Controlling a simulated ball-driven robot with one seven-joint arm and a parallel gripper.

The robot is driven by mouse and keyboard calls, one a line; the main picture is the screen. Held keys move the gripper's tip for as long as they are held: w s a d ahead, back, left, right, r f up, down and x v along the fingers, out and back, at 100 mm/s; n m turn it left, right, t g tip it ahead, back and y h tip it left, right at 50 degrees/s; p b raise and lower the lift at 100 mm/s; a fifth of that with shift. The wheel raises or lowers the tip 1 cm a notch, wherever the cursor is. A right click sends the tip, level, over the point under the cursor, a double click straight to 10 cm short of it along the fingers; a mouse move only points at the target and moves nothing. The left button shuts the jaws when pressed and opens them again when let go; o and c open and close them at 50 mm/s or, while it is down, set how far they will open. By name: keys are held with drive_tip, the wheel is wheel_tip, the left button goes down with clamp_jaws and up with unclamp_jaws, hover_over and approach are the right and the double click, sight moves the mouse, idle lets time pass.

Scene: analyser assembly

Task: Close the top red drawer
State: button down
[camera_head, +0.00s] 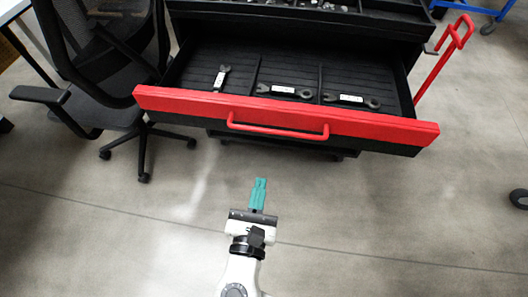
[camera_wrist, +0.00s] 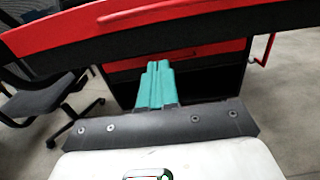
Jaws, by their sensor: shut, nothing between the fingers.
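The top red drawer (camera_head: 370,126) is pulled out from its black cabinet, with a red front and a red bar handle (camera_head: 278,131). Several wrenches lie in its compartments. In the wrist view the drawer's red front (camera_wrist: 80,32) spans the top of the picture. My gripper (camera_head: 260,182) is in front of the drawer, at the picture's lower middle, apart from the handle. Its teal fingers are together and empty. They also show in the wrist view (camera_wrist: 158,68), below the drawer front.
A black office chair (camera_head: 110,60) stands close to the drawer's left side. A red side handle (camera_head: 445,60) is on the cabinet's right. The grey floor (camera_head: 400,220) in front is clear. A black wheel (camera_head: 518,198) shows at the right edge.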

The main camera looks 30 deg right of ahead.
sight(284, 64)
drive_tip(key=b+x, duration=0.2)
drive_tip(key=x, duration=1.2)
drive_tip(key=shift+w+d, duration=0.25)
drive_tip(key=shift+w, duration=0.1)
drive_tip(key=b+x, duration=0.9)
drive_tip(key=x, duration=2.1)
drive_tip(key=shift+w+d+f, duration=0.1)
drive_tip(key=shift+w+f, duration=0.05)
drive_tip(key=shift+w+d, duration=0.25)
drive_tip(key=shift+w, duration=0.2)
drive_tip(key=shift+w+r+b, duration=0.1)
drive_tip(key=shift+r+b, duration=0.2)
